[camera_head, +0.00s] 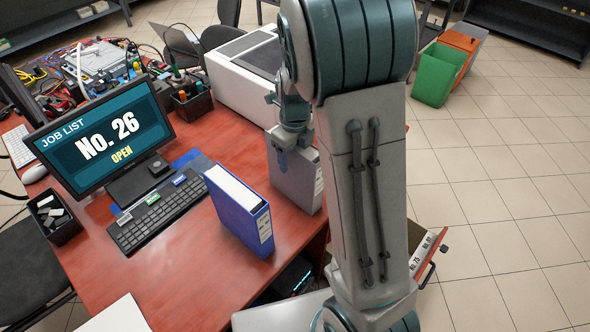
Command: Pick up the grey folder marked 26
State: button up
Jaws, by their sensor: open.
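A grey folder (296,184) stands upright on the red desk, right of a blue folder (241,213). Its spine label faces right and is too small to read. My gripper (287,158) points down at the grey folder's top edge, with a finger in front of its upper left part. The jaws are open; I cannot tell whether they touch the folder. My arm hides part of the folder's right side. A monitor (101,135) reads "JOB LIST No. 26 OPEN".
The red desk (190,270) also holds a keyboard (158,215), a pen holder (192,104) and a white boxy machine (245,75). An open drawer (437,252) with labelled folders, one reading No. 75, is at lower right. Green (438,75) and orange bins stand on the open tiled floor.

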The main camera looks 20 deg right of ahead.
jog(key=shift+c, duration=0.3)
grip_shut()
jog(key=shift+r, duration=0.2)
